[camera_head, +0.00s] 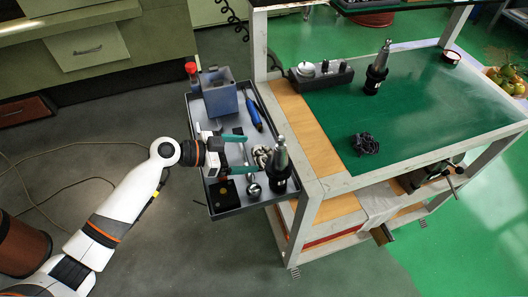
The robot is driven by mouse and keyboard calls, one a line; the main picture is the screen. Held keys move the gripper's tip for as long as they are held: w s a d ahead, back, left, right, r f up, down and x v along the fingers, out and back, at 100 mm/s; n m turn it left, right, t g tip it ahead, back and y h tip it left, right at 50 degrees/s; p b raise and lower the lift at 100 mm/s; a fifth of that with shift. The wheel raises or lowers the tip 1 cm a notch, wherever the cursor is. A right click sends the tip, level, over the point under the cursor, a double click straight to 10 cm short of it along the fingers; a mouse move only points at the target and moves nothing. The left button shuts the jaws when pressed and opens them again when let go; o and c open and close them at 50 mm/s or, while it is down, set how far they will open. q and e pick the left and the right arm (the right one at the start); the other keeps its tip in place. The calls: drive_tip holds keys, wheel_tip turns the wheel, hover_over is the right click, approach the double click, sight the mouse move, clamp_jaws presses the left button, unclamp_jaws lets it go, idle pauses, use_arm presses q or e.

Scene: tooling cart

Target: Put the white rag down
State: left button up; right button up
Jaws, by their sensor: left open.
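My left gripper (248,154) reaches over the grey side tray (232,208) from the left. Its two teal fingers are apart. A small, pale, crumpled thing (262,154) lies just beyond the fingertips, beside a dark tool holder; I cannot tell if it is a rag or whether the fingers touch it. A larger whitish cloth (378,205) hangs over the edge of the cart's lower shelf, right of and below the tray, clear of the gripper. My right gripper is not in view.
The tray also holds a blue-grey box (219,98), a blue-handled tool (253,113) and a dark tool holder (280,165). The cart's green top (425,115) is mostly bare, with another tool holder (377,70) and a black coil (364,144).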

sight(264, 152)
use_arm(q)
drive_tip(key=p+x, duration=0.1)
drive_tip(key=x, duration=0.3)
drive_tip(key=shift+r, duration=0.1)
drive_tip(key=c, duration=1.2)
drive_tip(key=shift+o, duration=0.2)
drive_tip(key=shift+r, duration=0.1)
